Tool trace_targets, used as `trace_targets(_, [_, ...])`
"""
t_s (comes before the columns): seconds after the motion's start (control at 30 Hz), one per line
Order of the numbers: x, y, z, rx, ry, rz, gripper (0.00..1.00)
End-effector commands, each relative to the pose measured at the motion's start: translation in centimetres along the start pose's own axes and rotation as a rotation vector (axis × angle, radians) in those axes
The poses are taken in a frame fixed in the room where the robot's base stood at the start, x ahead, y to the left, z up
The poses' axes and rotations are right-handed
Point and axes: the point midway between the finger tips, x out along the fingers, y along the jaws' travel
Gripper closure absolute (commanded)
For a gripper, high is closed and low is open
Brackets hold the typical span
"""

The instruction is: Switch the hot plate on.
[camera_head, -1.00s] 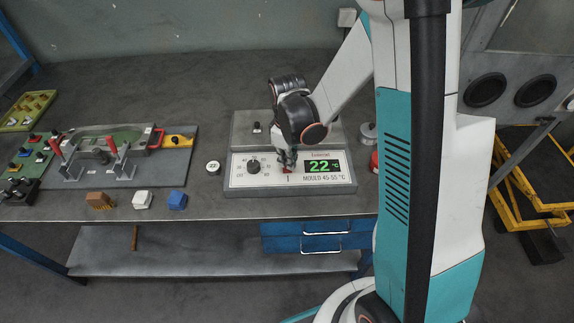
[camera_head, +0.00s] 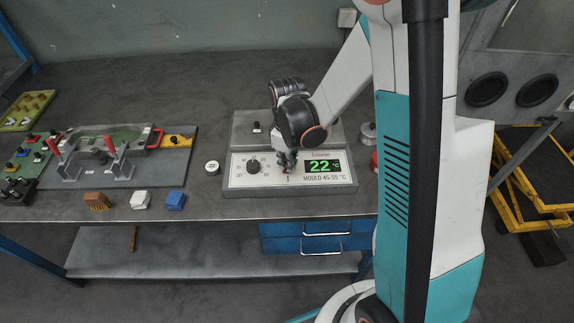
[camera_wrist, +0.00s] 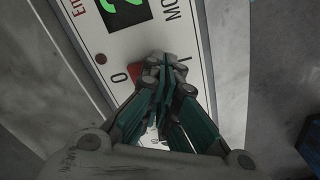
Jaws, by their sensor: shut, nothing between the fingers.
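The hot plate (camera_head: 236,180) stands on the bench with a grey top and a white sloped front panel. Its lit green display (camera_head: 317,166) reads 22 °C, and a black dial (camera_head: 253,167) is at the panel's left. In the wrist view, a red switch (camera_wrist: 136,72) sits between the marks O and I. My gripper (camera_head: 288,168) is shut and empty, pointing down at the panel. In the wrist view its fingertips (camera_wrist: 158,66) cover the switch's I side; only the red part towards O shows. I cannot tell whether they touch it or which way it is tilted.
A round white-topped piece (camera_head: 212,167) stands left of the hot plate. A clamp fixture (camera_head: 130,172) is further left. A red object (camera_head: 375,162) is close at the right, partly behind my arm.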

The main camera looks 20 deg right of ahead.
Motion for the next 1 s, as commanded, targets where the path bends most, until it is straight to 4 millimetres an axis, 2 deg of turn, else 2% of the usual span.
trace_targets(0.37, [0.0, 0.0, 0.0, 0.000, 0.000, 0.000, 1.00])
trace_targets(1.0, [-4.6, 0.0, 0.0, 0.000, 0.000, 0.000, 1.00])
